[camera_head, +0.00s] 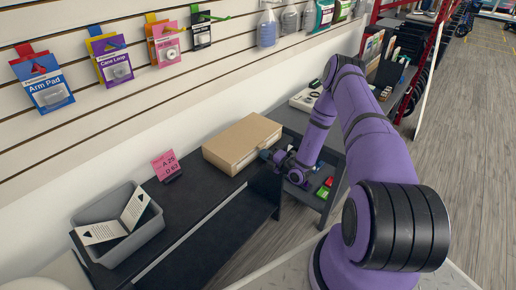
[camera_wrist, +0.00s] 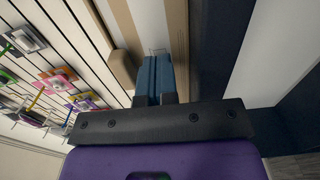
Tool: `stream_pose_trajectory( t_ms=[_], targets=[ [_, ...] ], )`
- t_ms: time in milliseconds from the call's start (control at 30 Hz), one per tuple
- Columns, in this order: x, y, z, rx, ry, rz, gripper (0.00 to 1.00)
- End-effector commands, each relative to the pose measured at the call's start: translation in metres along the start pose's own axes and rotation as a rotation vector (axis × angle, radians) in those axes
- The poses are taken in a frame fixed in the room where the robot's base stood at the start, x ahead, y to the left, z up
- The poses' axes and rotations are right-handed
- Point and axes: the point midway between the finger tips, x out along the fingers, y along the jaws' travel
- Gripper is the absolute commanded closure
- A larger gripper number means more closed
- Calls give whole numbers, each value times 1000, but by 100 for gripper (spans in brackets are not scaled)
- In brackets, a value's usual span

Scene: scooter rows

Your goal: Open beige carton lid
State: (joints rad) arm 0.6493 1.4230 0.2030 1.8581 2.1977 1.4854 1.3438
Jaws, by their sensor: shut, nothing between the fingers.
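The beige carton (camera_head: 242,141) lies closed on the dark bench against the wall, with its lid flat on top. My gripper (camera_head: 268,154) is at the carton's right end in the head view, low against its side. In the wrist view my gripper (camera_wrist: 154,72) has its blue fingers together, with nothing between them. The carton (camera_wrist: 178,30) fills the top middle of that view, with the fingertips at its edge. Whether they touch it I cannot tell. A rounded tan tab (camera_wrist: 122,69) shows left of the fingers.
A grey bin (camera_head: 118,232) with printed cards stands at the bench's left end. A pink sign (camera_head: 165,165) stands between bin and carton. Packaged parts (camera_head: 43,84) hang on the slatted wall above. A lower cart with small red and green items (camera_head: 325,187) is right of the bench.

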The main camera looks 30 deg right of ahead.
Motion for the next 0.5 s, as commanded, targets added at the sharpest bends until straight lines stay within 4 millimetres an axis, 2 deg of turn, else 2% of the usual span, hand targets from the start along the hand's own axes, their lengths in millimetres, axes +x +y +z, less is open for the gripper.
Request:
stream_pose_trajectory(
  t_ms=[500],
  targets=[
    [0,7,0,1,-1,0,100]
  ],
)
